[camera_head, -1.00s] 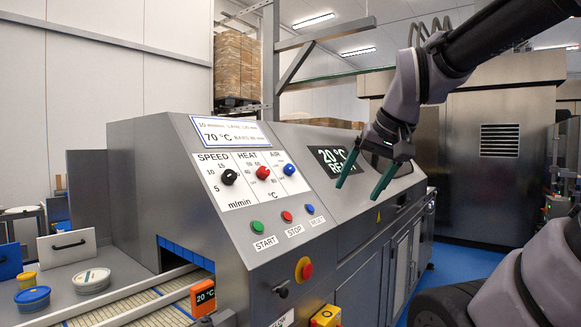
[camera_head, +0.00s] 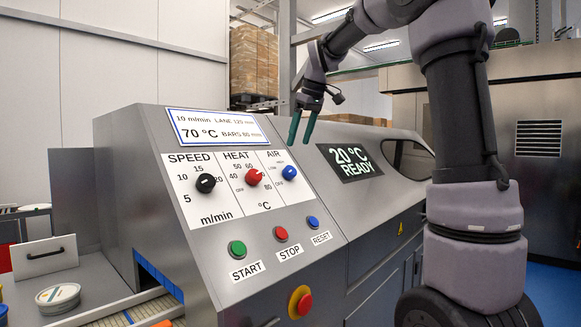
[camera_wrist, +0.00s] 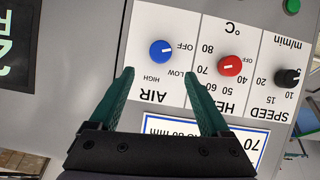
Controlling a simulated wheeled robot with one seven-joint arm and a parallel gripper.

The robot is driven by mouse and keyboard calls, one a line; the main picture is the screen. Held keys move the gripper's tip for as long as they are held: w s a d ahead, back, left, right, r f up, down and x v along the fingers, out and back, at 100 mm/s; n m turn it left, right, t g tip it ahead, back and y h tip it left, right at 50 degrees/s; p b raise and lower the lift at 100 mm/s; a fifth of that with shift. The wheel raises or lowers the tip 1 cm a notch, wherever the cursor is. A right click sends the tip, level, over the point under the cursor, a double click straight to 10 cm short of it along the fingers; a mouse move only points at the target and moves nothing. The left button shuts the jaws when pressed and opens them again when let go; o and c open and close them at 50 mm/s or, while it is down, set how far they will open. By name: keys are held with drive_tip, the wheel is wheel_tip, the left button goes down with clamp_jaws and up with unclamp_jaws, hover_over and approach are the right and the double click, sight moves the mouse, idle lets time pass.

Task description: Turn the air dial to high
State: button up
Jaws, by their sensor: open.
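The air dial is a blue knob (camera_head: 289,172) at the right of the white control strip. It also shows in the upside-down wrist view (camera_wrist: 162,52), where its white mark points toward the OFF label, with LOW and HIGH printed around the dial. My gripper (camera_head: 299,142) has green fingers and hangs just above the air dial, empty. In the wrist view the open fingertips (camera_wrist: 159,72) straddle the dial's line, one on each side, apart from the knob.
The red heat dial (camera_head: 253,177) and black speed dial (camera_head: 205,183) sit left of the air dial. Below are the green start (camera_head: 237,249), red stop (camera_head: 281,233) and blue reset (camera_head: 312,221) buttons. A display (camera_head: 350,162) reads 20 °C READY.

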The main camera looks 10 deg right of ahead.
sight(291, 168)
drive_tip(key=x, duration=0.9)
drive_tip(key=shift+a+f, duration=0.1)
drive_tip(key=shift+f, duration=0.3)
clamp_jaws()
